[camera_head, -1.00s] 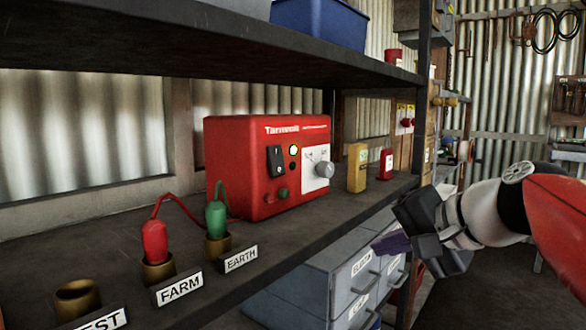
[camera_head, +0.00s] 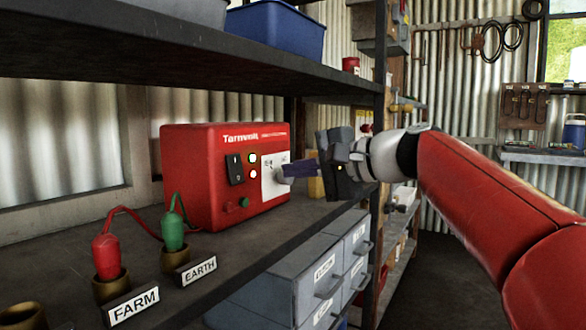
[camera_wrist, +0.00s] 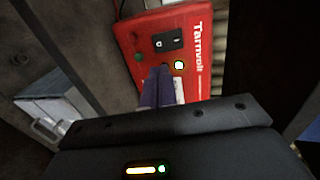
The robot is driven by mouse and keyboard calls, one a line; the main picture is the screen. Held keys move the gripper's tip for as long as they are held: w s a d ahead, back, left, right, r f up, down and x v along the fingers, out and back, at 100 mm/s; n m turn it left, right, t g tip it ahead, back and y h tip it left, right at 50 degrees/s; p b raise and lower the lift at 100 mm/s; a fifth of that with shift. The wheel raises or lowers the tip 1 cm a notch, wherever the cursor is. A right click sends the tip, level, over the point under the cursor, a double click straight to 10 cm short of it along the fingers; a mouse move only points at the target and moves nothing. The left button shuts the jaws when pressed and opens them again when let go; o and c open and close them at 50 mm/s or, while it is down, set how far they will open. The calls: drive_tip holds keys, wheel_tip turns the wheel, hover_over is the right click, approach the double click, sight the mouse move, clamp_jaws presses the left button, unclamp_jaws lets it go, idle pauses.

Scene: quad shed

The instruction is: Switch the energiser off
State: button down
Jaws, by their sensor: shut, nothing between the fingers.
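The red energiser (camera_head: 215,180) stands on the dark shelf, and it also shows in the wrist view (camera_wrist: 140,35). Its black rocker switch (camera_head: 235,168) is on the left of its front face, and the switch shows in the wrist view (camera_wrist: 168,41). Two lamps (camera_head: 252,158) beside the switch look lit. The knob on the white panel (camera_head: 270,180) is partly hidden by my fingers. My gripper (camera_head: 290,171) is shut and empty, its purple fingertips in front of the panel, right of the switch. I cannot tell whether the fingers touch the knob.
A red plug (camera_head: 105,254) sits in the FARM socket and a green plug (camera_head: 173,235) in the EARTH socket, left of the energiser. A yellow box (camera_head: 316,187) is partly hidden behind my gripper. The upper shelf (camera_head: 200,60) overhangs the energiser. Grey drawers (camera_head: 315,270) are below.

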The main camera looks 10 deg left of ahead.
sight(238, 177)
drive_tip(key=p+x, duration=0.1)
drive_tip(key=x, duration=1)
drive_tip(key=shift+p, duration=0.3)
drive_tip(key=b, duration=0.2)
drive_tip(key=f+y+b, duration=0.1)
drive_tip(key=b, duration=0.1)
drive_tip(key=shift+w+a+f+t, duration=0.15)
drive_tip(key=shift+a+t, duration=0.1)
drive_tip(key=shift+t, duration=0.15)
drive_tip(key=shift+r, duration=0.45)
